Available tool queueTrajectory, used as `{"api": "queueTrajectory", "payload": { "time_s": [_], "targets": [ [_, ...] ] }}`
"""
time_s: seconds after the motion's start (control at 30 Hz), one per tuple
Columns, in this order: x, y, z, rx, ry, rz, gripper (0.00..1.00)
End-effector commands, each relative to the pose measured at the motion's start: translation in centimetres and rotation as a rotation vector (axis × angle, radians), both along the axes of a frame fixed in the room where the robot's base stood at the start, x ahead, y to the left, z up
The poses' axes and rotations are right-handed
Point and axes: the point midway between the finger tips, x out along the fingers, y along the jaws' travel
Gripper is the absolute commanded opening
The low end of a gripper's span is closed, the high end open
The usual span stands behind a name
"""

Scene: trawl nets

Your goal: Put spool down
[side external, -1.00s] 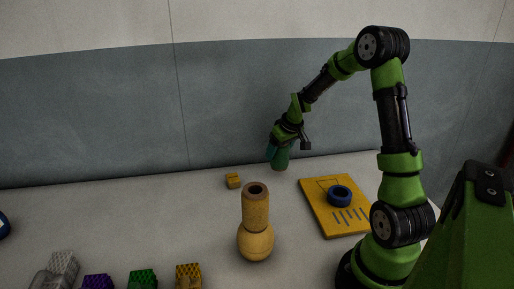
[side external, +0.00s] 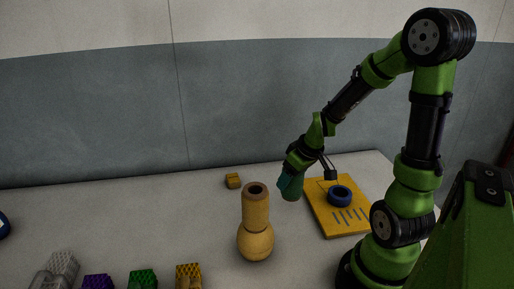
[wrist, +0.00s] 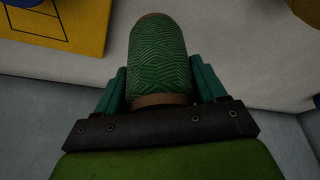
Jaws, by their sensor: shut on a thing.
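A spool wound with green patterned twine (wrist: 160,55) fills the middle of the wrist view, with brown ends. The teal fingers of my gripper (wrist: 160,88) are shut on it, one on each side. In the side external view my gripper (side external: 290,186) hangs tilted over the table, left of the yellow board. The spool is hard to tell from the fingers there, and I cannot tell whether its lower end touches the table.
A yellow board (side external: 330,218) bearing a blue ring (side external: 339,196) lies to the right. A tan bulbous bottle (side external: 256,240) stands to the left in front. A small yellow block (side external: 233,180) sits behind it. Several coloured blocks (side external: 143,279) line the front edge.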

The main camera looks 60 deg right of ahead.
Motion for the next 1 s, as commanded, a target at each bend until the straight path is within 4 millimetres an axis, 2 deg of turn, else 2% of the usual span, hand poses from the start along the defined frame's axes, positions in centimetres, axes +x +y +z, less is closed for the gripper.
{"api": "queueTrajectory", "payload": {
  "time_s": [0.03, 0.17, 0.27, 0.4, 0.5, 0.6, 0.7, 0.9, 0.97, 1.0],
  "targets": [
    [2.0, 1.1, 0.1, 0.000, -0.002, 0.064, 0.35],
    [7.3, 4.2, 0.5, 0.000, -0.002, 0.224, 0.35],
    [11.7, 7.4, 0.9, 0.000, -0.002, 0.357, 0.35],
    [17.3, 12.6, 1.7, 0.001, -0.002, 0.529, 0.35],
    [20.5, 16.4, 2.3, 0.000, -0.001, 0.636, 0.35],
    [23.0, 19.4, 3.0, 0.000, -0.001, 0.712, 0.35],
    [24.8, 21.2, 4.0, -0.002, -0.002, 0.758, 0.35],
    [26.5, 21.3, 5.8, -0.002, -0.002, 0.768, 0.35],
    [26.5, 21.2, 5.8, 0.000, 0.000, 0.767, 0.35],
    [26.3, 21.2, 5.0, 0.000, 0.004, 0.768, 0.35]
  ]
}}
